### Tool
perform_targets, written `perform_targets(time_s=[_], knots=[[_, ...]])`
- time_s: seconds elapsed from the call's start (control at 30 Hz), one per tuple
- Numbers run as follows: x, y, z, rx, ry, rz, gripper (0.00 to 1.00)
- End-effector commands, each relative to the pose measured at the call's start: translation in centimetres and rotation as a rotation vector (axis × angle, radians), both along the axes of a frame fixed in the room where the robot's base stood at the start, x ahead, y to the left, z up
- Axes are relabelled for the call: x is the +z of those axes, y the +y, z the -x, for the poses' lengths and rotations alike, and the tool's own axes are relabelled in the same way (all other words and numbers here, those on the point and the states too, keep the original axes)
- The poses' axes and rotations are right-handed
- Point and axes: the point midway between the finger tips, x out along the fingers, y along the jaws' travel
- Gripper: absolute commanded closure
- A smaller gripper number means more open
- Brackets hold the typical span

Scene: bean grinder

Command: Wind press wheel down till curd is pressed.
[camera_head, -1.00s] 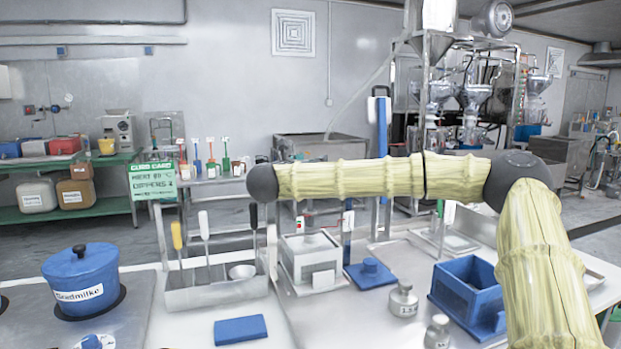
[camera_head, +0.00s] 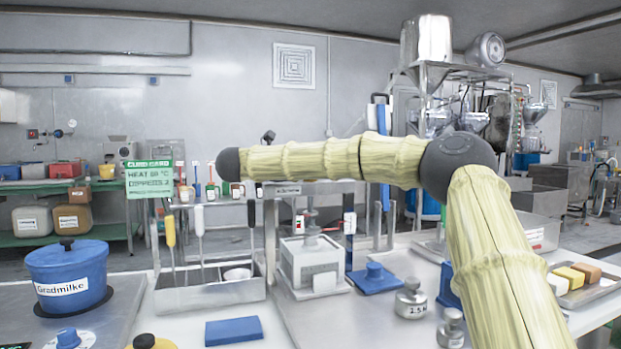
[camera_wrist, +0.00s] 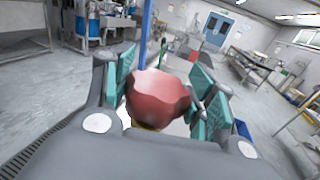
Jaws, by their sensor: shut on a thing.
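The press stands mid-counter in the head view, with a steel crossbar (camera_head: 335,188) on posts. Under it is a pale box-shaped mould (camera_head: 314,266) with a grey pressing piece (camera_head: 311,238) at its top. The curd inside is not visible. The wheel cannot be made out behind my arm. In the wrist view my gripper (camera_wrist: 160,88) is shut on a red knob (camera_wrist: 157,97), its teal pads on either side. Whether this knob belongs to the press wheel cannot be told. The gripper is hidden in the head view. A green card (camera_head: 151,180) reads about heating and pressing.
A blue pot (camera_head: 68,275) stands left, and a utensil rack (camera_head: 208,295) left of the press. A blue block (camera_head: 234,331) lies in front. A blue lidded piece (camera_head: 375,279) and metal weights (camera_head: 411,300) sit right. A tray (camera_head: 592,292) holds colored blocks.

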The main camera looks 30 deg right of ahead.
Motion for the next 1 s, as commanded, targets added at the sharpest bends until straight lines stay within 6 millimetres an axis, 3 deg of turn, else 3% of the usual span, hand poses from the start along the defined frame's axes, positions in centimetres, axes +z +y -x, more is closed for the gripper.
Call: perform_targets(time_s=[1.0], knots=[[-0.11,0.13,-0.02,-0.416,-0.003,0.003,0.68]])
